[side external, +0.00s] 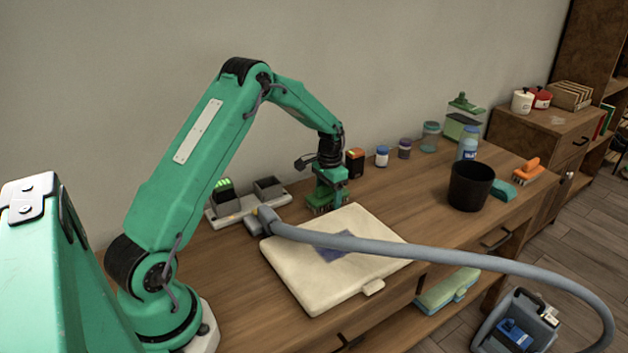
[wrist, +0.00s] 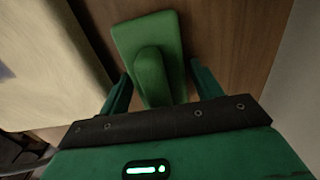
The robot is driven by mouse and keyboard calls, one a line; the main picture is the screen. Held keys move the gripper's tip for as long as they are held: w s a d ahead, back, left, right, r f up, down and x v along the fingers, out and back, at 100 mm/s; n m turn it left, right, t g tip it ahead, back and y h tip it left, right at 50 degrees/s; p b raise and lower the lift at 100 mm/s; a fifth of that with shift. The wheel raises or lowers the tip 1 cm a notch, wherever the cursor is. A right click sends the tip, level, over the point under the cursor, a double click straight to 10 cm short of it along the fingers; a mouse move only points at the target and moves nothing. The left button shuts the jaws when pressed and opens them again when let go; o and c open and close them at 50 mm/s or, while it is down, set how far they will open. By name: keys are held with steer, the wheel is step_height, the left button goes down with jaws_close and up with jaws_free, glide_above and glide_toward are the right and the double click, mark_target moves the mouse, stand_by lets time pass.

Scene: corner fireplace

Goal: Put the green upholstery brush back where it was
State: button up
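The green upholstery brush (wrist: 172,35) lies on the wooden desk, with its raised rounded handle pointing towards my gripper in the wrist view. In the side view, the brush (side external: 320,210) is low beneath my gripper (side external: 329,195) and partly hidden by it. In the wrist view, my gripper (wrist: 160,85) has one finger on each side of the brush, with gaps showing beside the handle. It is open, and the brush seems to rest on the desk.
A cream cushion (side external: 300,275) with a dark patch lies close in front, crossed by a grey hose (side external: 400,245). A grey two-slot tray (side external: 245,209) stands left. Behind are an orange-black box (side external: 355,162) and jars. A black bin (side external: 470,187) stands right.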

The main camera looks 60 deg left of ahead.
steer(key=shift+r, duration=0.15)
step_height(320, 180, up, 11)
steer(key=shift+r, duration=0.55)
stand_by(0.4)
stand_by(0.5)
steer(key=shift+d+r, duration=0.15)
steer(key=s+d+r+t, duration=0.3)
steer(key=s+d+r, duration=0.8)
steer(key=d+r, duration=0.2)
steer(key=s+d+t, duration=0.1)
steer(key=s+d, duration=0.1)
steer(key=s, duration=0.3)
steer(key=s+d, duration=0.3)
steer(key=s, duration=0.3)
steer(key=s+d+f+t, duration=0.1)
steer(key=s+d, duration=0.1)
steer(key=s, duration=0.4)
steer(key=shift+d+t, duration=0.3)
steer(key=shift+d, duration=0.05)
